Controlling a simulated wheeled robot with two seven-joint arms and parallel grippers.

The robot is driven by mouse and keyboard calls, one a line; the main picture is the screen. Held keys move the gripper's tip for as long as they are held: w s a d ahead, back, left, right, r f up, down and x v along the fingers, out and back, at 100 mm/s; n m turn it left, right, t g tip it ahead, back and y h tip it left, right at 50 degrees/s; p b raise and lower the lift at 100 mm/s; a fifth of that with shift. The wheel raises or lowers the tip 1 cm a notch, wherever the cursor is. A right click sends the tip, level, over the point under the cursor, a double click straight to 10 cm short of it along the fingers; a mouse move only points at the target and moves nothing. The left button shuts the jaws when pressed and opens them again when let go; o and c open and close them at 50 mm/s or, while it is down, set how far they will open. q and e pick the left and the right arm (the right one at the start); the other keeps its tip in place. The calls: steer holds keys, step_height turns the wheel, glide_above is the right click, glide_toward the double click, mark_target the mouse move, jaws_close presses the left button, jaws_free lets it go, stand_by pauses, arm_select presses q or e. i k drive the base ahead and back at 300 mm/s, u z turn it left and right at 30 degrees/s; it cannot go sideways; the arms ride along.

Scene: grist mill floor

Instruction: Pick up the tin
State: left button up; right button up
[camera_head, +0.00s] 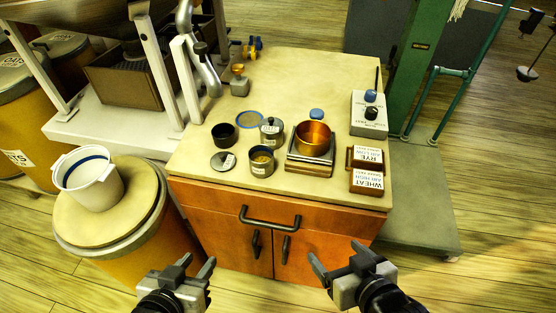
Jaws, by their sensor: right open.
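Several tin-like vessels stand on the cabinet top (287,75). A grey open tin (262,168) with brownish contents is near the front edge. A grey tin with a knobbed lid (272,132) stands just behind it. A dark open cup (224,136) is to their left, and a flat grey disc, perhaps a lid (223,162), lies in front of the cup. Which one is the task's tin I cannot tell. My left gripper (197,266) and my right gripper (336,257) are both in front of the cabinet, open and empty, apart from all the vessels.
A copper pan (313,135) sits on a scale right of the tins. Beside it are labelled RYE (369,155) and WHEAT (367,180) blocks and a knobbed control box (369,113). A white bucket (92,185) stands on a barrel at left. Cabinet handles (270,222) protrude in front.

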mark_target(261, 156)
steer(key=k, duration=0.9)
steer(key=u, duration=1.05)
steer(key=i, duration=1)
steer(key=z, duration=0.55)
